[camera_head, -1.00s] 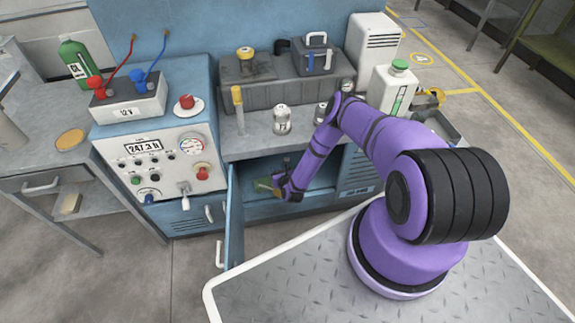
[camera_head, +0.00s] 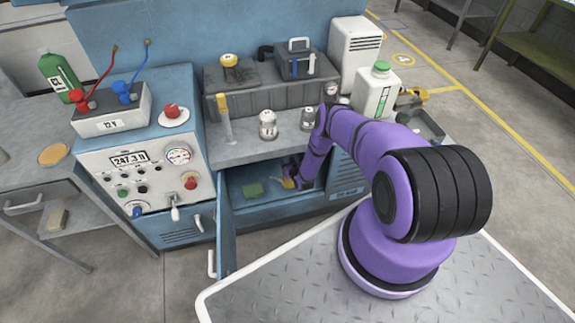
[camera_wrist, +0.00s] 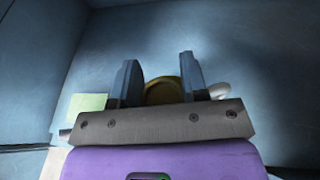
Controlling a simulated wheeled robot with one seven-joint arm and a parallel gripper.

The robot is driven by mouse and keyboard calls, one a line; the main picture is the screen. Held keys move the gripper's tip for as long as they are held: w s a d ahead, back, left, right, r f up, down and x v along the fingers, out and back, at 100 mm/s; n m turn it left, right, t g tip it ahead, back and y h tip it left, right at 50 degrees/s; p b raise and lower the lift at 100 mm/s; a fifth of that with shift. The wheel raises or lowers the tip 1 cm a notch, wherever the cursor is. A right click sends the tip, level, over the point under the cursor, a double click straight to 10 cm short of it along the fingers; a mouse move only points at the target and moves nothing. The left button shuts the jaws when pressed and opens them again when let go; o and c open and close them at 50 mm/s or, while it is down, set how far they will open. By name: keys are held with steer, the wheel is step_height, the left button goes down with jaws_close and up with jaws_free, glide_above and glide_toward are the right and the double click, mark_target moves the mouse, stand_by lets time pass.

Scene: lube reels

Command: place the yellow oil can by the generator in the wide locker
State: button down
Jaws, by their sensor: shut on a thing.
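The blue wide locker (camera_head: 262,205) under the bench stands open, its door (camera_head: 226,222) swung out towards me. My gripper (camera_head: 288,178) is inside the locker opening, towards its right side. In the wrist view, my gripper (camera_wrist: 162,85) is shut on the yellow oil can (camera_wrist: 163,92), of which a dark yellow rounded part shows between the fingers. A pale curved piece shows just right of the right finger. I cannot tell whether the can touches the locker floor.
A green block (camera_head: 252,189) lies in the locker left of my gripper; it also shows in the wrist view (camera_wrist: 87,104). The bench above holds a glass tube with yellow cap (camera_head: 225,118) and two shakers (camera_head: 268,125). The control panel (camera_head: 150,175) is left of the door.

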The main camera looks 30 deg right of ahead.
steer(key=shift+d+f, duration=0.15)
steer(key=shift+f, duration=0.45)
steer(key=c, duration=0.6)
jaws_free()
steer(key=shift+f, duration=0.1)
steer(key=shift+c, duration=0.2)
steer(key=v, duration=1.2)
